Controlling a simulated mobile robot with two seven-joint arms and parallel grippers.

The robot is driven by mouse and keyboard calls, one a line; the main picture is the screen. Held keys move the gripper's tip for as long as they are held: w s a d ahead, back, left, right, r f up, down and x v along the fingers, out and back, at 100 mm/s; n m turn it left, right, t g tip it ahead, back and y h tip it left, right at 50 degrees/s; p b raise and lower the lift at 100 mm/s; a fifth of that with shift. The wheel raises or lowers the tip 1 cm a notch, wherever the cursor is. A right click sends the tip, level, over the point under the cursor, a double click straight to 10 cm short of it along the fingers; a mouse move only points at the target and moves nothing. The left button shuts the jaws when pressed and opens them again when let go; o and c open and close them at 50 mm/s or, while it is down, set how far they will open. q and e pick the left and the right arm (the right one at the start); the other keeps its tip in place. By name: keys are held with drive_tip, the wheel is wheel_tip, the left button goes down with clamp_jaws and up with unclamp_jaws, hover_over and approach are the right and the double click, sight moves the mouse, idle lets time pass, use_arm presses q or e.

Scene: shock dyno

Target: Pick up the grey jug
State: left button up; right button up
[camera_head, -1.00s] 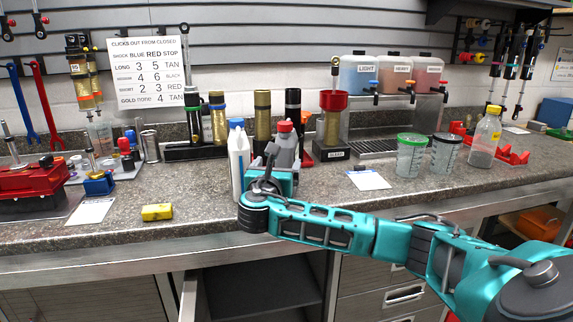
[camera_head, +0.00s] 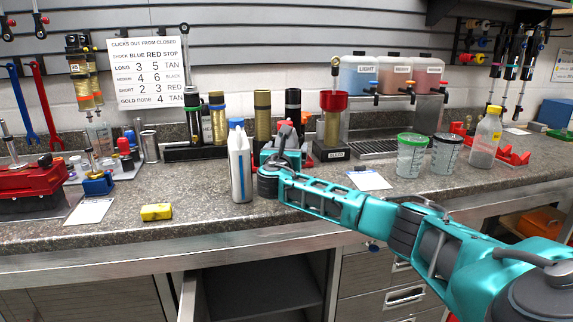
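The grey jug (camera_head: 292,140) with a red cap stands on the counter in the middle of the view. Only its top shows, because my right gripper and wrist cover most of it. My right gripper (camera_head: 283,150) comes in from the right, at the jug's near side. Its fingers are hidden behind the wrist and against the jug, so I cannot tell whether they are open, shut or touching it. My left gripper is out of view.
A white jug (camera_head: 240,168) with a blue cap stands just left of my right gripper. Shock bodies (camera_head: 262,115) and a red-funnel stand (camera_head: 333,125) are behind. The counter (camera_head: 205,200) between is clear.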

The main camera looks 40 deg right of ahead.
drive_tip(key=c, duration=1.5)
drive_tip(key=shift+r, duration=0.1)
